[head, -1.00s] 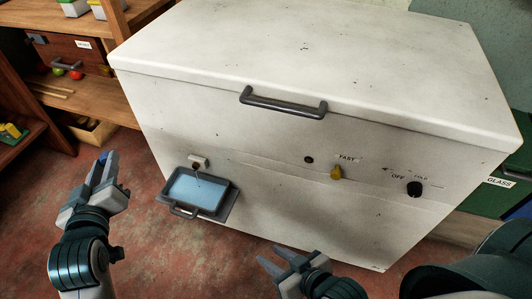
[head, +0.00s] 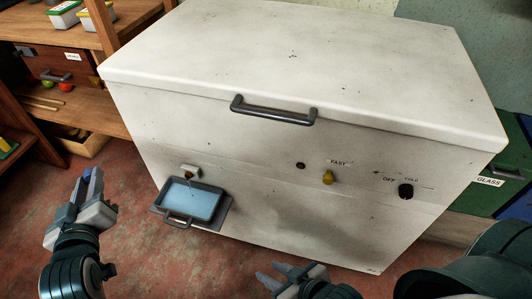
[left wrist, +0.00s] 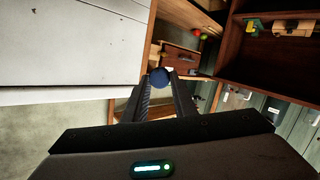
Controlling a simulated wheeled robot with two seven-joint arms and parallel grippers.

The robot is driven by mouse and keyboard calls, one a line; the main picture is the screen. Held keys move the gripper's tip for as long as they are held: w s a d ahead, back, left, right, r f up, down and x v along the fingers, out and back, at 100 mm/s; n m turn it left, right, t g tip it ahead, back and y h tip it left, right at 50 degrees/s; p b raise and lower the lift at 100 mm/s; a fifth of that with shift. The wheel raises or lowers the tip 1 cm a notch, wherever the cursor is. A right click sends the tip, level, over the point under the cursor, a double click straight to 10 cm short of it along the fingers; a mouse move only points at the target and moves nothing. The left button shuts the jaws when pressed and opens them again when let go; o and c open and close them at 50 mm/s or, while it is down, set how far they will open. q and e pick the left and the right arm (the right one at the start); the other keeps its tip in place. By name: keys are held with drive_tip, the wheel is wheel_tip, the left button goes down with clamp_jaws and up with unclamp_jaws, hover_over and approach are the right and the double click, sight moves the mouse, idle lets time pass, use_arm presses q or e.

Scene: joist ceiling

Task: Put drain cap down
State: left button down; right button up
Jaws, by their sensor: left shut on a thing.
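The drain cap is a small dark blue round piece; in the left wrist view the cap (left wrist: 159,77) sits between the fingertips. My left gripper (head: 88,182) is shut on it, and a bit of blue shows at its tips in the head view. The gripper is raised over the red floor, left of the white chest freezer (head: 290,160) and apart from it. The freezer's drain spout (head: 190,170) is low on its front, with a grey tray (head: 223,207) of blue water below it. My right gripper (head: 273,274) is open and empty in front of the freezer.
Wooden shelves (head: 95,97) with boxes stand at the left. A low wooden bin (head: 92,146) sits beneath them. A green bin labelled GLASS (head: 490,182) stands right of the freezer. The freezer's lid top is clear, and the floor at the left is free.

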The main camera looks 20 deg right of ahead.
use_arm(q)
drive_tip(key=d, duration=1.3)
drive_tip(key=shift+d, duration=0.15)
